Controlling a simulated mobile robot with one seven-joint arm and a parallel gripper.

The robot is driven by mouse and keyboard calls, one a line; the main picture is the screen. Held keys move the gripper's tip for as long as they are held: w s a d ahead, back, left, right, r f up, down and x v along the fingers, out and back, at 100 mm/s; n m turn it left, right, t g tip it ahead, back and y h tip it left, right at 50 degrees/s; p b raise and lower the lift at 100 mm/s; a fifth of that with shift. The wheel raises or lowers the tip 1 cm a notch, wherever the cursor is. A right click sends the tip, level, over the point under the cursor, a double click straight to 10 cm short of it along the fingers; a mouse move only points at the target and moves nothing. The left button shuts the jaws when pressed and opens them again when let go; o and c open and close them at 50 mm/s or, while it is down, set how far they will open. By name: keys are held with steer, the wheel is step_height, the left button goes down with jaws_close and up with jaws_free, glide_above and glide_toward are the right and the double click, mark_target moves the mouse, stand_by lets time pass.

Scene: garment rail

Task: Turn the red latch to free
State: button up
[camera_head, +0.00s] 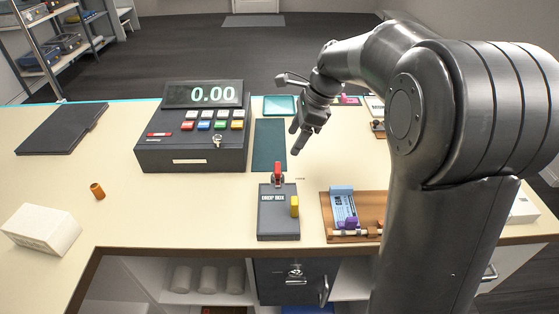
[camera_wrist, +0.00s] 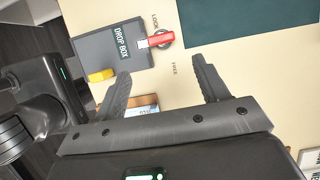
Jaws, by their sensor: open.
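The red latch (camera_head: 278,172) stands at the back end of the grey drop box (camera_head: 277,222) on the counter. In the wrist view the red latch (camera_wrist: 155,40) lies along the box's length, on a round grey base between the printed words LOCK and FREE. It points neither straight at LOCK nor straight at FREE. My gripper (camera_head: 296,142) is above the counter, behind and slightly right of the latch. In the wrist view my gripper (camera_wrist: 160,75) has its two dark fingers wide apart with nothing between them. The latch is beyond the fingertips, untouched.
A yellow block (camera_head: 294,206) sits on the drop box's right side. A cash register (camera_head: 192,130) stands to the left behind, beside a dark green mat (camera_head: 269,145). A wooden tray (camera_head: 371,211) with a blue card lies to the right.

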mark_target(278, 167)
steer(key=x, duration=1.1)
steer(key=shift+w, duration=0.1)
steer(key=shift+c, duration=0.4)
steer(key=c, duration=0.9)
